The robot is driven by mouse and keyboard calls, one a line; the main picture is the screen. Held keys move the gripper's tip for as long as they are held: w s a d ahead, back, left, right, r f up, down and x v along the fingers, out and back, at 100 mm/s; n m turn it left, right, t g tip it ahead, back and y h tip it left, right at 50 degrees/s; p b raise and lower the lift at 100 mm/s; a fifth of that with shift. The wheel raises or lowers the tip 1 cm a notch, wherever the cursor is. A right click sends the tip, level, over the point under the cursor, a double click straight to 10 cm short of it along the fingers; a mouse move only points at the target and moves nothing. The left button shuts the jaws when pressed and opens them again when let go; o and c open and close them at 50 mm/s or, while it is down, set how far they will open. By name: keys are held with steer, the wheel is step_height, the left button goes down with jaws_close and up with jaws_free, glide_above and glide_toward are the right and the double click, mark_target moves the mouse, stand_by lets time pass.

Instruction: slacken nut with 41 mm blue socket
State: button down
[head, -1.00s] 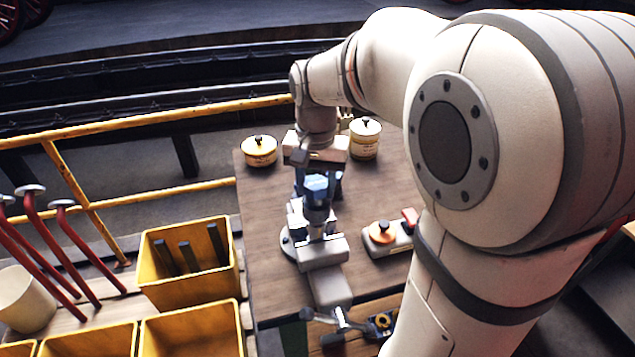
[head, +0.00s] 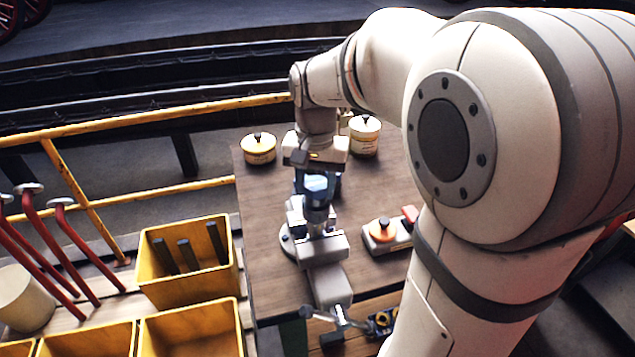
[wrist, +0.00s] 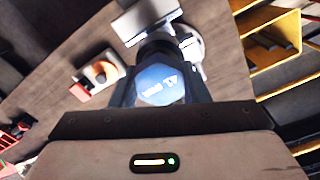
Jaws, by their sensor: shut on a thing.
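The blue socket (head: 317,184) stands upright between the fingers of my gripper (head: 318,190) above the grey vise (head: 323,250) on the bench. My gripper is shut on it. In the wrist view the socket's blue top (wrist: 160,84) faces the camera, with white marking that reads upside down and is hard to make out. The fingers lie on both sides of it. The socket's dark lower part reaches down to the vise jaws. The nut is hidden under the socket, so I cannot tell how far the socket sits over it.
Two lidded tins, one on the left (head: 258,149) and one on the right (head: 364,136), stand behind my gripper. A grey block with an orange knob (head: 384,231) lies right of the vise. A yellow bin (head: 165,288) with dark bars stands left of the wooden bench (head: 268,262).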

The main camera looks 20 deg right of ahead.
steer(key=shift+f+b, duration=1)
steer(key=shift+f, duration=0.45)
steer(key=c, duration=1.3)
jaws_free()
jaws_close()
steer(key=n, duration=0.4)
steer(key=shift+n, duration=2)
